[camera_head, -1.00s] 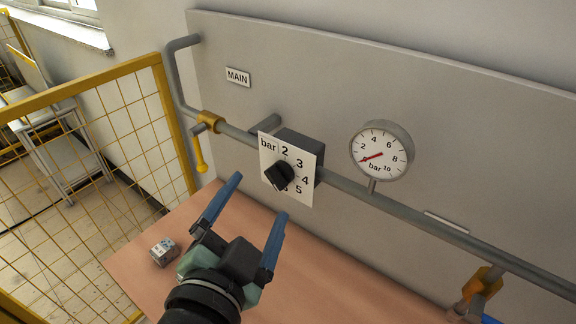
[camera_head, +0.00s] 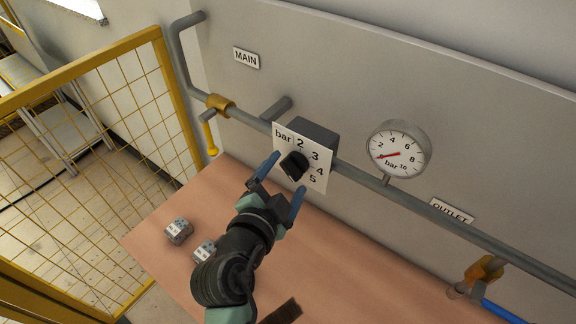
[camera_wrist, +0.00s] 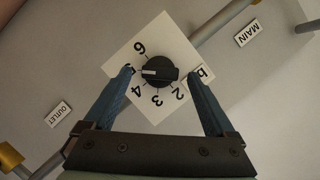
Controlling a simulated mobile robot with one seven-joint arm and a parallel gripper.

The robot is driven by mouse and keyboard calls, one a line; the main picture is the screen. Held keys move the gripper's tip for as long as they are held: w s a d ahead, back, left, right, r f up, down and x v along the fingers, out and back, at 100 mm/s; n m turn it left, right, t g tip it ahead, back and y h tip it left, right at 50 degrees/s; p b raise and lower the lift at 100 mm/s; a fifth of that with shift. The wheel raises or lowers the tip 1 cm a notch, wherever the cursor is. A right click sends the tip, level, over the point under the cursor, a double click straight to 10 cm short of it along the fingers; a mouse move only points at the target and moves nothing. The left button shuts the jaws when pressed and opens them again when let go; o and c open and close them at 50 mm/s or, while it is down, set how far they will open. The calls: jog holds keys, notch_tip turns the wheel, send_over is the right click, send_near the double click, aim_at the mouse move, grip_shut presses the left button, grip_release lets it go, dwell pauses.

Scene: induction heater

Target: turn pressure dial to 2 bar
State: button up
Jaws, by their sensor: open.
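The pressure dial is a black knob (camera_head: 294,166) on a white plate (camera_head: 318,182) marked bar and several numbers. In the wrist view the knob (camera_wrist: 159,72) is centred between my fingers, and its white mark lies on the left side, toward the 5 position, partly covered by a finger. The 2 (camera_wrist: 179,93) is at the knob's lower right. My gripper (camera_head: 287,174) is open, with one blue finger on each side of the knob. Gaps show between the fingertips and the knob in the wrist view; depth is hard to tell.
A round gauge (camera_head: 399,149) hangs right of the dial, its red needle pointing left, just below its 2. A grey pipe (camera_head: 450,228) runs along the wall panel. A yellow-handled valve (camera_head: 210,137) is left. Two small boxes, one (camera_head: 178,231) fully visible, lie on the table.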

jog(key=shift+x, duration=0.85)
jog(key=c, duration=1.4)
